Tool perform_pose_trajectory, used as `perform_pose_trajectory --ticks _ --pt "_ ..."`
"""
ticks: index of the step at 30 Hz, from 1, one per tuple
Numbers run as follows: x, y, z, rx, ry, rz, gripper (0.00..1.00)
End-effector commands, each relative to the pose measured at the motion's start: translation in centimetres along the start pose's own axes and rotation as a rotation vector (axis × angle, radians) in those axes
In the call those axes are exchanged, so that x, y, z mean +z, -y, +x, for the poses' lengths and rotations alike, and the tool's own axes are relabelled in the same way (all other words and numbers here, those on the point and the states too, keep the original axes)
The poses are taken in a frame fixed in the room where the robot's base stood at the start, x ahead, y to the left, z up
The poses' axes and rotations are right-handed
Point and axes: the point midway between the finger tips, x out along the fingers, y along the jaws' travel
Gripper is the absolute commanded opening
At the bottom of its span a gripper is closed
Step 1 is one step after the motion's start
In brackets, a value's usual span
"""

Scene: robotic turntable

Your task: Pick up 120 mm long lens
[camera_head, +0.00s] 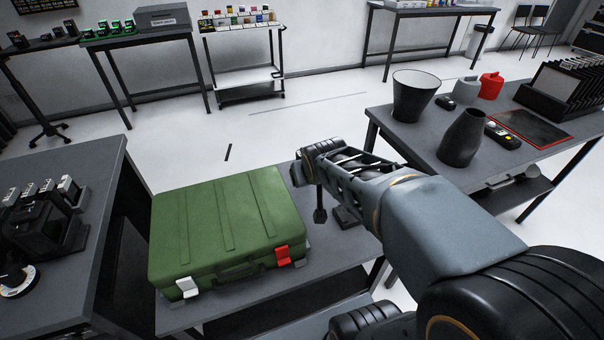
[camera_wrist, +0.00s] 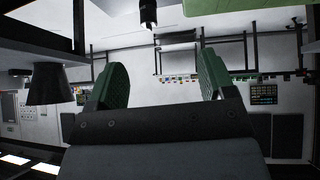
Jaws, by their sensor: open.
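My gripper (camera_head: 312,165) is over the grey table beside the green case. In the wrist view, its two green finger pads stand wide apart (camera_wrist: 162,75), with nothing between them. The wrist picture is upside down. A slim black cylinder (camera_wrist: 148,12), possibly the long lens, shows at its top edge, beyond the fingers and cut off by the frame. In the head view, a small dark upright piece (camera_head: 320,208) below my gripper may be the same thing; my gripper hides part of that spot. I cannot tell for certain which object is the lens.
The closed green case (camera_head: 225,225) fills the left of the table, close to my gripper. A low dark object (camera_head: 346,217) lies right of the upright piece. A left table (camera_head: 65,285) holds black equipment.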

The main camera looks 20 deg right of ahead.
Motion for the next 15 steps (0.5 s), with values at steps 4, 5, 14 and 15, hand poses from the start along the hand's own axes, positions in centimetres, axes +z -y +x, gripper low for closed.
perform_pose_trajectory --ticks 4,5,14,15 --pt "-1.1 -3.1 11.2 0.047 -0.247 0.033 0.76" --pt "-1.6 -3.7 12.8 0.051 -0.297 0.035 0.76" --pt "-3.2 -7.2 24.8 -0.019 -0.703 0.03 0.76" --pt "-3.1 -7.4 25.8 -0.034 -0.741 0.026 0.76"
